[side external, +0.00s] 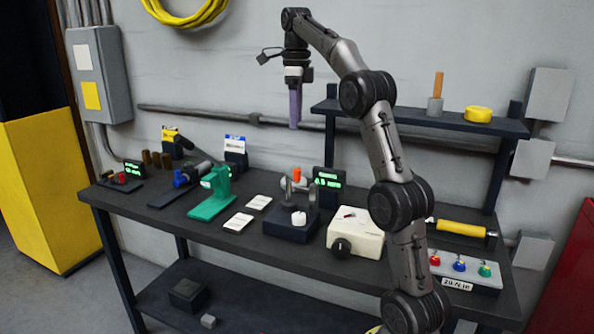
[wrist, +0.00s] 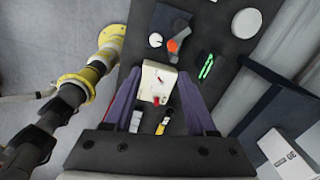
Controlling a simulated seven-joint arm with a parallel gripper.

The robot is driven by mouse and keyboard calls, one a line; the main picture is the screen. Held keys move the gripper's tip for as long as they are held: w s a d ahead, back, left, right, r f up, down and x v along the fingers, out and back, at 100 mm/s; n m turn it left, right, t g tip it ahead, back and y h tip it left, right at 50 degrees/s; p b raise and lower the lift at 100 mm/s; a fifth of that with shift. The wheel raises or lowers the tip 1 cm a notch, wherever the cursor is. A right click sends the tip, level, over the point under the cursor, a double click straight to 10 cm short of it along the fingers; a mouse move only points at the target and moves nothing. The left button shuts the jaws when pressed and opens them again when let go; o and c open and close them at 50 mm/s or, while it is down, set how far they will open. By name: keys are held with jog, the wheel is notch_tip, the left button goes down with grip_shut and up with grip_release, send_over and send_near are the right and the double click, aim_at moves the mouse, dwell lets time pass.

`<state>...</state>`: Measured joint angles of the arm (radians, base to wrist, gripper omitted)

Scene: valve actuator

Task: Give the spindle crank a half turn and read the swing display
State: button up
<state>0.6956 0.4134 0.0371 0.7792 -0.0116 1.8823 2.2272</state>
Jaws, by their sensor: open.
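A dark block fixture (side external: 291,224) stands mid-bench with upright metal posts, an orange-topped part (side external: 297,175) and a white knob (side external: 298,218). Which of its parts is the spindle crank I cannot tell. A small black display (side external: 329,183) with green text stands behind it; the text is too small to read. In the wrist view the fixture's orange part (wrist: 172,46) and the display's green glow (wrist: 206,66) show beyond my fingertips. My gripper (side external: 295,126) hangs high above the bench, pointing down, touching nothing. In the wrist view its purple fingers (wrist: 160,82) are apart and empty.
A cream box (side external: 354,232) with a dark side knob is right of the fixture. White cards (side external: 238,222) and a green C-shaped stand (side external: 212,195) are left. A shelf (side external: 420,120) holds a yellow roll (side external: 478,114). A colored-knob panel (side external: 462,270) is at right.

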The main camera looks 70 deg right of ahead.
aim_at(297, 169)
jog(key=d+f, duration=0.1)
jog(key=f, duration=0.4)
jog(key=d+f, duration=0.1)
jog(key=f, duration=0.5)
jog(key=w+d+f, duration=0.1)
jog(key=f, duration=0.4)
jog(key=shift+f, duration=0.25)
jog(key=shift+d, duration=0.1)
grip_shut()
